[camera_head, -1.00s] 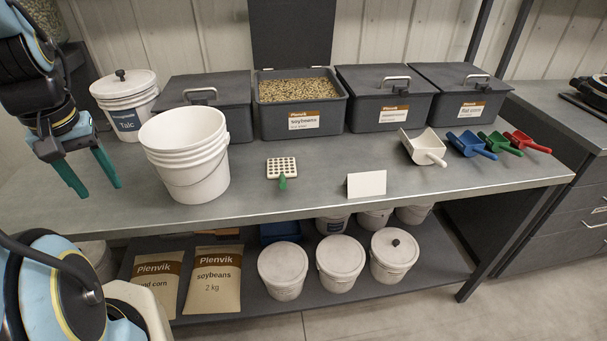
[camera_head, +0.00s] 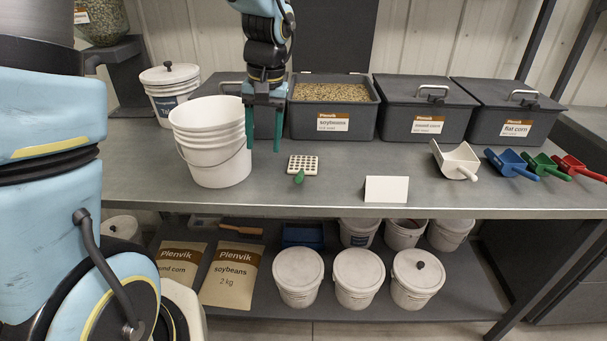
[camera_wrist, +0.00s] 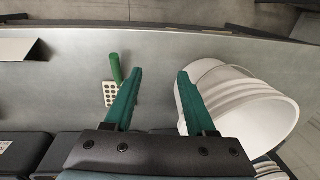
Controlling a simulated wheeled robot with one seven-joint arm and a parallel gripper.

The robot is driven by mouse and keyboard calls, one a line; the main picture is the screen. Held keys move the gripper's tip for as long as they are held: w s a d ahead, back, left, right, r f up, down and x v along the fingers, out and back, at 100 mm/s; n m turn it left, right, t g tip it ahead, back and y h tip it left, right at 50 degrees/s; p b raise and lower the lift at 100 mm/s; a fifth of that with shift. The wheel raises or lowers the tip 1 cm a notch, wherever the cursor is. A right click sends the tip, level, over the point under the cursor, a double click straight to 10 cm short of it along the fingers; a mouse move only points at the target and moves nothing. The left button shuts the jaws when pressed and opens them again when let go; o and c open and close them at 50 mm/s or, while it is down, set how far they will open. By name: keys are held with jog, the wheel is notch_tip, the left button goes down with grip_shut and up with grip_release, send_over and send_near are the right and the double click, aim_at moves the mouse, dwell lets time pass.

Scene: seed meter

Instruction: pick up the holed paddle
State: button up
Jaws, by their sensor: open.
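The holed paddle (camera_head: 303,165) lies flat on the bench, a small pale plate with a grid of holes. Its green handle (camera_head: 299,177) points to the front edge. In the wrist view the paddle (camera_wrist: 108,92) and its handle (camera_wrist: 115,67) show left of the jaws, the plate partly hidden by the left finger. My gripper (camera_head: 264,143) is open and empty, fingers pointing down. In the head view it is above the bench, left of the paddle and to the right of the white bucket stack. The gripper also shows in the wrist view (camera_wrist: 158,75).
White buckets (camera_head: 212,155) stand close left of my gripper; they also show in the wrist view (camera_wrist: 245,105). Behind is an open soybean bin (camera_head: 335,124). A blank card (camera_head: 386,189) and several scoops (camera_head: 456,161) are to the right. Bench around the paddle is clear.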

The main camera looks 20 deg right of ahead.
jog(key=m+b, duration=0.1)
send_near(300, 175)
jog(key=shift+y, duration=0.3)
jog(key=f, duration=0.5)
jog(key=shift+s+a+f+p, duration=0.15)
jog(key=shift+s+a+p, duration=0.1)
jog(key=shift+p, duration=0.15)
jog(key=shift+w+a+f+p, duration=0.1)
jog(key=shift+w+f+p, duration=0.2)
jog(key=shift+f, duration=0.65)
jog(key=shift+w+a+f+p, duration=0.15)
jog(key=shift+f+p, duration=0.25)
jog(key=shift+f, duration=0.55)
jog(key=shift+w+a+f+p, duration=0.1)
jog(key=shift+w+f+p, duration=0.2)
jog(key=shift+f, duration=0.65)
jog(key=shift+s, duration=0.1)
jog(key=shift+c, duration=0.2)
grip_shut()
